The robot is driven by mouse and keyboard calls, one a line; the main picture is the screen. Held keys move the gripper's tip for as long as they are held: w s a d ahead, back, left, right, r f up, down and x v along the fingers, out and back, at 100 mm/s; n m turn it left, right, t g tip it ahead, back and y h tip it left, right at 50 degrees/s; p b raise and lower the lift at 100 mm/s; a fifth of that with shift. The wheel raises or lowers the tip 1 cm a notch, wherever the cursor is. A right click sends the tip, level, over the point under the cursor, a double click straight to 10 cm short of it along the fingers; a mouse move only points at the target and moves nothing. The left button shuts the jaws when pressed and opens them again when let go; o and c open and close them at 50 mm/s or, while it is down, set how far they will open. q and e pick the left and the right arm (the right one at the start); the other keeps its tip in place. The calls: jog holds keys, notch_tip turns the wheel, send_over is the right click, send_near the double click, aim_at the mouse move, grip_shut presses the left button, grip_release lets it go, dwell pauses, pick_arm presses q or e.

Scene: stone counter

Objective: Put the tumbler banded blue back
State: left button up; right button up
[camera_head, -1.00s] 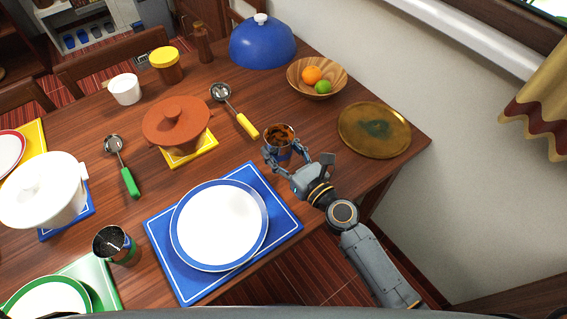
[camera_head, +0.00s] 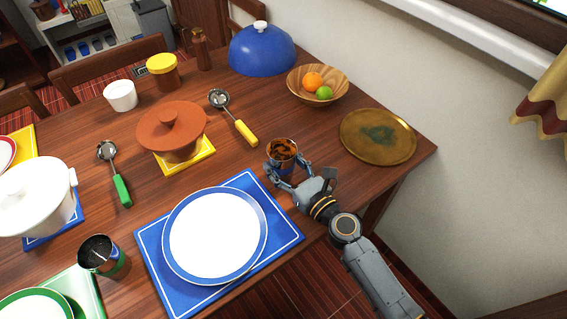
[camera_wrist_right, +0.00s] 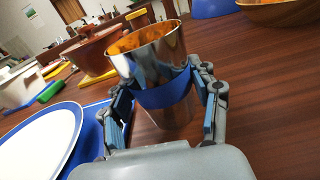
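The metal tumbler banded blue (camera_head: 281,152) stands upright near the table's right front edge, up and right of the blue placemat. In the right wrist view the tumbler (camera_wrist_right: 152,62) shows its shiny wall and blue band between the two fingers. My right gripper (camera_head: 283,174) has its fingers around the tumbler, one on each side at the band. The right wrist view shows the finger pads (camera_wrist_right: 164,103) at the band's sides. I cannot tell whether the tumbler's base touches the table. My left gripper is not in view.
A blue placemat (camera_head: 150,243) with a white plate (camera_head: 213,235) lies left of the tumbler. A brass tray (camera_head: 378,136), a wooden fruit bowl (camera_head: 300,84) and a yellow-handled ladle (camera_head: 245,132) are nearby. A green-banded tumbler (camera_head: 101,255) stands at lower left.

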aim_at(289, 170)
jog(key=shift+o, duration=0.9)
jog(key=shift+r, duration=0.2)
jog(key=shift+s+d+f, duration=0.1)
jog(key=shift+s+d, duration=0.1)
jog(key=shift+s, duration=0.1)
jog(key=v, duration=0.5)
jog(key=shift+s+d+b, duration=0.15)
jog(key=shift+s+b, duration=0.1)
jog(key=shift+b, duration=0.05)
jog(key=shift+s+d, duration=0.4)
jog(key=shift+s, duration=0.1)
